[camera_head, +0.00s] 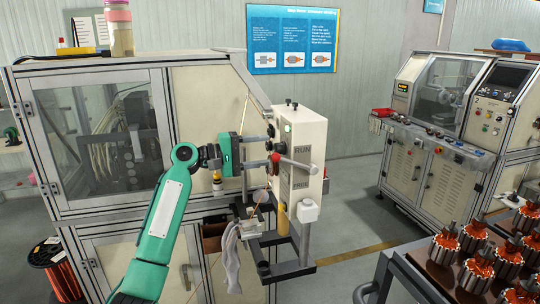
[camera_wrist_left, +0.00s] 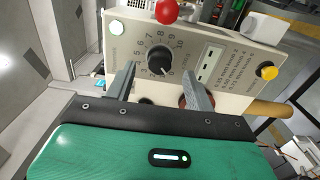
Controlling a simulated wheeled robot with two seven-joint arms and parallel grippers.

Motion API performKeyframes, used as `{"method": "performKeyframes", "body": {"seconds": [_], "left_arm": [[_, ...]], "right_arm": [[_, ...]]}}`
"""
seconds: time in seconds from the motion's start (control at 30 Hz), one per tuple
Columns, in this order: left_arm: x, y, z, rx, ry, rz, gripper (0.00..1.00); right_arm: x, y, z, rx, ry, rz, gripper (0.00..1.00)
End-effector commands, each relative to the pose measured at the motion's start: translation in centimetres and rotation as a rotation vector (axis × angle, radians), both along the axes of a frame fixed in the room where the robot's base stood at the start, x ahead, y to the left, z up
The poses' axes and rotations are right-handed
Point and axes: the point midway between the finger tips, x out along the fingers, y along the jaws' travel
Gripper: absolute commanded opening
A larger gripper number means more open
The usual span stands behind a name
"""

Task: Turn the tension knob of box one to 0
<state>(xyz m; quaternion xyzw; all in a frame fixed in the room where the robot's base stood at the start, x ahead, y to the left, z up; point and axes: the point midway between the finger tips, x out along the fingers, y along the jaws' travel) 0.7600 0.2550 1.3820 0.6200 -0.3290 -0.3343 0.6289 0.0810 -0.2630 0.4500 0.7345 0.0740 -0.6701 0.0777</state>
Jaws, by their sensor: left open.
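The cream tension box (camera_head: 302,135) with RUN and FREE lettering stands at the centre of the head view; its dial face (camera_wrist_left: 205,55) fills the upper left wrist view. The dark round tension knob (camera_wrist_left: 159,61) sits inside a printed number ring. A pale mark on it points down and slightly right; I cannot read the exact value. My left gripper (camera_wrist_left: 160,78) is open, its grey fingers either side of the knob's lower part; contact is unclear. In the head view the left gripper (camera_head: 254,152) is at the box's left side. My right gripper is not in view.
A red ball (camera_wrist_left: 166,11) is just above the knob, and a yellow button (camera_wrist_left: 267,71) is to the right. A red-tipped lever (camera_head: 297,163) crosses the box front. Copper-wound armatures (camera_head: 478,268) stand on a table at the lower right.

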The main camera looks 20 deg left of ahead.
Motion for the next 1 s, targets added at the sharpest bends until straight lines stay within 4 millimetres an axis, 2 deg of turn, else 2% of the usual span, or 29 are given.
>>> {"method": "performKeyframes", "body": {"seconds": [0.03, 0.1, 0.3, 0.43, 0.6, 1.0], "left_arm": [[-0.7, 1.2, -0.6, 0.001, -0.002, 0.004, 0.54], [-1.6, 2.5, -0.6, 0.003, -0.002, 0.004, 0.54], [-4.0, 6.1, -0.4, 0.0, -0.002, 0.004, 0.54], [-5.0, 7.6, -0.3, -0.001, -0.001, 0.002, 0.54], [-5.6, 8.4, -0.1, -0.001, -0.001, 0.001, 0.54], [-5.7, 8.5, 0.0, -0.001, 0.0, 0.001, 0.54]], "right_arm": [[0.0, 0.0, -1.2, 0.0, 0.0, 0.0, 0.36], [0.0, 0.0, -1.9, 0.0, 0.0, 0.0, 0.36], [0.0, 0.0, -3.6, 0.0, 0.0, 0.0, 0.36], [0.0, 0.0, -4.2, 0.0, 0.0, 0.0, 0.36], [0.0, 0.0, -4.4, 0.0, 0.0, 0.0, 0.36], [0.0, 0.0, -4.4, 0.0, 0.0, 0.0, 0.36]]}}
